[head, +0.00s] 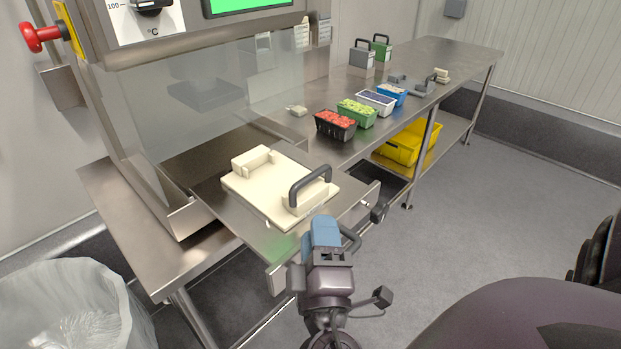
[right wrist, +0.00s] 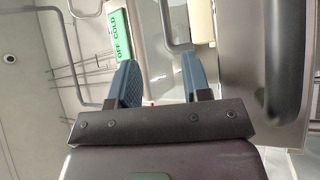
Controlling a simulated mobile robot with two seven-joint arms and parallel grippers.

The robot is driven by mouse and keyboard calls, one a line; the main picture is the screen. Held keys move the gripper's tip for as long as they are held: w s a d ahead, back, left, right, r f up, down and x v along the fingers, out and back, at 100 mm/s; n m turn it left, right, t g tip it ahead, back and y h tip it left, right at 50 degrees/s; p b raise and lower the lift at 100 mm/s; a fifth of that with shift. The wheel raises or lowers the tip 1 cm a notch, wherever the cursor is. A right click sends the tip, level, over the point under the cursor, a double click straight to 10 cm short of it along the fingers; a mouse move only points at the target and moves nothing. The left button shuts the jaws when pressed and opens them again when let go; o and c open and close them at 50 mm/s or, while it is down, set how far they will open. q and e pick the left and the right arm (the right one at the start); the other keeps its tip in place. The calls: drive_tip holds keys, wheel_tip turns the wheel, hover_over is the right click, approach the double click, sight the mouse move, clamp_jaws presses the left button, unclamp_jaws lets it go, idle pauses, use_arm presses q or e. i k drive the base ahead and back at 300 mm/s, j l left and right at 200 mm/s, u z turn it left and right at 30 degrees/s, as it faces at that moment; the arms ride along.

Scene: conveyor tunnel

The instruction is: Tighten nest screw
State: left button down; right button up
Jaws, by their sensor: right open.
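The cream nest (head: 262,196) lies on a steel drawer plate (head: 222,203) pulled out in front of the machine. It has a raised block at the back and another at the front right with a black arched handle (head: 309,183). A dark knob (head: 377,213), possibly the nest screw, sticks out at the drawer's right front corner. My right gripper (head: 325,222) is at the drawer's front edge, left of the knob and apart from it. In the right wrist view its blue fingers (right wrist: 162,82) are open with nothing between them. My left gripper is not in view.
Trays of red (head: 335,124) and green produce (head: 357,113) stand on the bench behind. A yellow crate (head: 405,146) is on the lower shelf. A bagged bin (head: 70,305) stands at left.

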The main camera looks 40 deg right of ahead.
sight(378, 212)
drive_tip(key=z, duration=1.2)
